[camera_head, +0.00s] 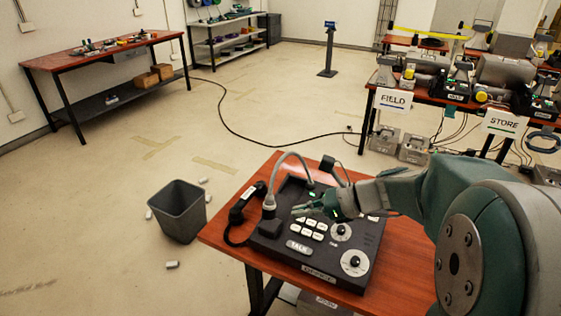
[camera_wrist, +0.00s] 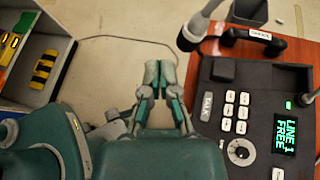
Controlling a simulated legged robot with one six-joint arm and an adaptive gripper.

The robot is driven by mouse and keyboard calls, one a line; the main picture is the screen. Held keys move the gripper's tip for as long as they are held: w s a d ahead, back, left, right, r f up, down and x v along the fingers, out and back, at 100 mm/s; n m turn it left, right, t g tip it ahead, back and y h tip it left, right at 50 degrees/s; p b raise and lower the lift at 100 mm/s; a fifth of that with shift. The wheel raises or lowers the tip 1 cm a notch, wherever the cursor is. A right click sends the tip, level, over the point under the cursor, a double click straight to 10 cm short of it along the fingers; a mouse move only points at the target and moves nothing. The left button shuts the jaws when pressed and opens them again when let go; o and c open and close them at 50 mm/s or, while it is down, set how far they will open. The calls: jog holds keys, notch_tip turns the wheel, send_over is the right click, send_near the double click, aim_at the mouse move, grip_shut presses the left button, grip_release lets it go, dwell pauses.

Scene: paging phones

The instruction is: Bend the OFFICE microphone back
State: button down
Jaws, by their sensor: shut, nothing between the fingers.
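The dark desk console (camera_head: 285,250) sits on a red-brown table; its front label looks like OFFICE but is small and blurred. Its grey gooseneck microphone (camera_head: 293,155) arcs up from the back and bends over to the left, with the thick grey head (camera_head: 268,203) hanging low over the console's left part. In the wrist view the microphone head (camera_wrist: 188,38) shows at top centre-right, its neck partly cut off by the frame. My gripper (camera_head: 297,211) is shut and empty, to the right of the head in the head view. In the wrist view its fingertips (camera_wrist: 160,72) are apart from the head.
A black handset (camera_head: 245,203) lies at the console's left side. A grey bin (camera_head: 180,211) stands on the floor left of the table. A table with FIELD (camera_head: 393,100) and STORE (camera_head: 502,124) signs stands behind right.

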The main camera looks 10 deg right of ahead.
jog(key=w+d+m+t+y, duration=0.1)
jog(key=w+d+m+t, duration=0.3)
jog(key=w+d+m, duration=0.2)
jog(key=shift+d+f+m+y, duration=0.15)
jog(key=shift+d+m+y, duration=0.15)
jog(key=shift+m, duration=0.4)
jog(key=shift+w+a, duration=0.1)
jog(key=w+a+r, duration=0.2)
jog(key=w+a, duration=0.4)
jog(key=shift+w+a, duration=0.2)
jog(key=shift+w, duration=0.1)
jog(key=shift+w, duration=0.1)
